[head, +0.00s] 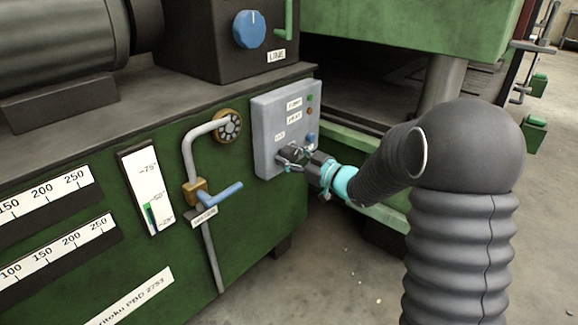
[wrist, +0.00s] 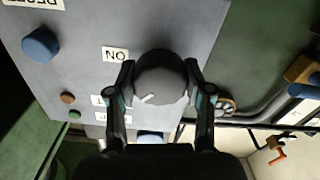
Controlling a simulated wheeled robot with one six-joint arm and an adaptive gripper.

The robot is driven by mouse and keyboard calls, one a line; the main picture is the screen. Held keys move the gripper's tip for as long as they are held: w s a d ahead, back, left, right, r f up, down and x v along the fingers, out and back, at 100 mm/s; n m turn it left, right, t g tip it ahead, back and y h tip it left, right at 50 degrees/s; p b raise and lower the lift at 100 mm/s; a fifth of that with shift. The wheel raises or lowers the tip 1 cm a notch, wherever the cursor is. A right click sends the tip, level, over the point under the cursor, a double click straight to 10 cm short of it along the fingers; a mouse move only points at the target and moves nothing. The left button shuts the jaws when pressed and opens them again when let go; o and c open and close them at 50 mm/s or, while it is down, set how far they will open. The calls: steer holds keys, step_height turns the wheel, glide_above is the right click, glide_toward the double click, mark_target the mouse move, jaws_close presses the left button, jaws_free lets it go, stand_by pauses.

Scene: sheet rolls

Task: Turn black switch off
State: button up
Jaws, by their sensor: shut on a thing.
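The black switch (wrist: 160,75) is a dark round knob with a white pointer mark, on a grey control panel (wrist: 75,25). In the wrist view the pointer lies toward the lower left of the knob. A label reading "ON" (wrist: 115,54) shows upside down beside the knob. My gripper (wrist: 160,85) is shut on the knob, one finger on each side. In the head view my gripper (head: 296,157) reaches the lower part of the panel (head: 264,135) and mostly hides the knob.
A blue button (wrist: 40,44) and small brown and green lights share the panel. Left of the panel in the head view are a bent pipe (head: 190,150) and a blue-handled valve (head: 222,194). A blue dial (head: 250,29) sits above. Open floor lies at the lower right.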

steer(key=n, duration=0.3)
steer(key=shift+d+f+n+b, duration=0.15)
steer(key=shift+n+b, duration=0.15)
steer(key=shift+b, duration=0.1)
steer(key=n, duration=0.4)
steer(key=shift+n, duration=0.3)
steer(key=o, duration=1.2)
steer(key=shift+w+d, duration=0.1)
steer(key=shift+d, duration=0.1)
steer(key=shift+a, duration=0.2)
steer(key=shift+a, duration=0.1)
steer(key=v, duration=1.2)
